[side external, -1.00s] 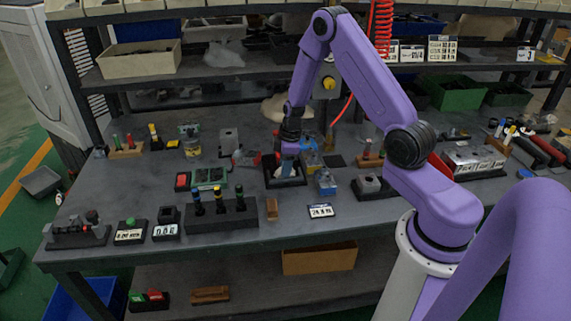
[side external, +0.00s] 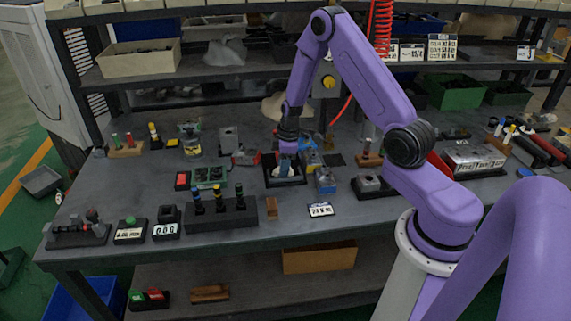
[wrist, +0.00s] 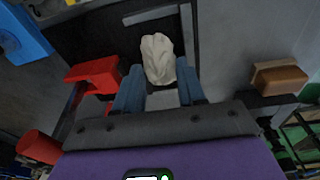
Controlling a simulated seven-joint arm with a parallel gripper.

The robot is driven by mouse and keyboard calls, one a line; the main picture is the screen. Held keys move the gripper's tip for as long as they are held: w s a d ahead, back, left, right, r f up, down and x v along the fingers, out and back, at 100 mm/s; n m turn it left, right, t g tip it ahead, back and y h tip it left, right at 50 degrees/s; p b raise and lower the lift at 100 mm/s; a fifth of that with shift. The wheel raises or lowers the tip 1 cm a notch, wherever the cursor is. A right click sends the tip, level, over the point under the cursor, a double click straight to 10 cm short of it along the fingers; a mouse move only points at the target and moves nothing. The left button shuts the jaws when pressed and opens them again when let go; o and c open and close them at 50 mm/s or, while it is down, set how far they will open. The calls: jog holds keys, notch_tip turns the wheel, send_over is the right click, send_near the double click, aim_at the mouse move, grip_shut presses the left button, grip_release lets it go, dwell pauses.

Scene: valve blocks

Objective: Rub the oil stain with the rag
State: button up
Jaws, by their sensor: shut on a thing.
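A crumpled off-white rag (wrist: 158,60) sits between the blue fingers of my gripper (wrist: 160,82) in the wrist view. The gripper is shut on it. In the side view my gripper (side external: 287,165) points down into a black square tray (side external: 298,182) on the workbench. The tray's dark floor and rim (wrist: 193,25) surround the rag in the wrist view. The rag is low over or on the tray floor; I cannot tell whether it touches. I cannot make out an oil stain; the rag and fingers cover part of the floor.
A red part (wrist: 95,72) lies left of the fingers in the wrist view, and a brown block (wrist: 280,78) lies right. Blue valve blocks (side external: 325,181) stand close to the tray's right. A black stand with coloured pegs (side external: 235,213) is at front left. Bare bench (side external: 130,185) shows farther left.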

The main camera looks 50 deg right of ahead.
jog(key=shift+s, duration=0.1)
jog(key=shift+s+d, duration=0.4)
jog(key=shift+w+a, duration=0.1)
jog(key=shift+w+a+f, duration=0.15)
jog(key=shift+w+a, duration=0.25)
jog(key=shift+a, duration=0.05)
jog(key=shift+s+d, duration=0.5)
jog(key=shift+s, duration=0.1)
jog(key=shift+w+a+r, duration=0.2)
jog(key=shift+w+a, duration=0.3)
jog(key=shift+w, duration=0.1)
